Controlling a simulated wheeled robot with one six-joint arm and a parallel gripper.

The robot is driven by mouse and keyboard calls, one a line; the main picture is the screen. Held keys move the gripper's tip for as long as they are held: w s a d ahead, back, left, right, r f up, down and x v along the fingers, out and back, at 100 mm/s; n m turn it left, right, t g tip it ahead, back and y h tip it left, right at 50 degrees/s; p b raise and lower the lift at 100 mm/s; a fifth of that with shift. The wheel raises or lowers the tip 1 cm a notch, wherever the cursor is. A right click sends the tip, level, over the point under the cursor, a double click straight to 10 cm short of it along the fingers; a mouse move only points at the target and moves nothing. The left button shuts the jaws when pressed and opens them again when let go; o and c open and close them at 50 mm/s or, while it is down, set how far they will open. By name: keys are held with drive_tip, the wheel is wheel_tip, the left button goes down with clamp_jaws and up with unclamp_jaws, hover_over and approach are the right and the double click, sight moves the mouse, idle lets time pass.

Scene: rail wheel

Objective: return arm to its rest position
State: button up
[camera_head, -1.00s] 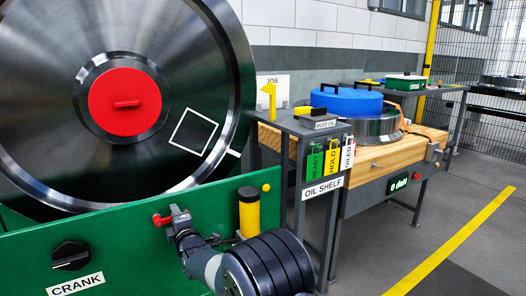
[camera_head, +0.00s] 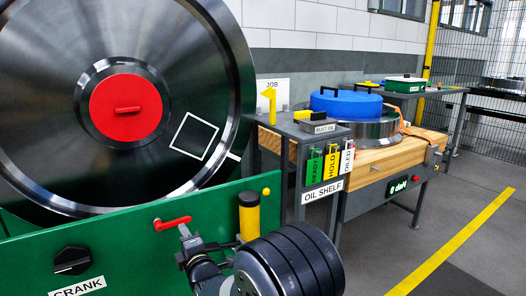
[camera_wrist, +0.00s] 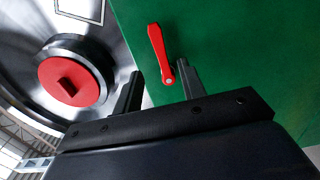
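My gripper (camera_head: 187,238) is low in the head view, in front of the green panel (camera_head: 120,235). In the wrist view my gripper (camera_wrist: 158,88) shows two dark fingers spread apart with nothing between them. A red lever (camera_head: 172,222) is on the green panel, just above and left of the gripper in the head view. In the wrist view the red lever (camera_wrist: 160,55) lies beyond the fingertips, near the right finger, and appears free of the gripper. My arm's dark rounded links fill the bottom middle of the head view.
A large steel wheel (camera_head: 205,80) with a red hub cover (camera_head: 126,105) stands behind the panel. A black crank knob (camera_head: 72,260) is at lower left. A yellow cylinder (camera_head: 249,215) stands close to my arm. The oil shelf (camera_head: 322,192) and wooden bench (camera_head: 385,158) are right. Floor is clear farther right.

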sight(177, 224)
drive_tip(key=b+x, duration=0.2)
drive_tip(key=x, duration=0.6)
drive_tip(key=shift+w+f, duration=0.1)
drive_tip(key=shift+w, duration=0.1)
drive_tip(key=shift+w+a+f, duration=0.1)
drive_tip(key=shift+w+a, duration=0.1)
drive_tip(key=shift+w, duration=0.05)
drive_tip(key=shift+s+f+m, duration=0.1)
drive_tip(key=shift+f+m, duration=0.1)
drive_tip(key=shift+m, duration=0.45)
drive_tip(key=shift+f+m, duration=0.25)
drive_tip(key=shift+m, duration=0.4)
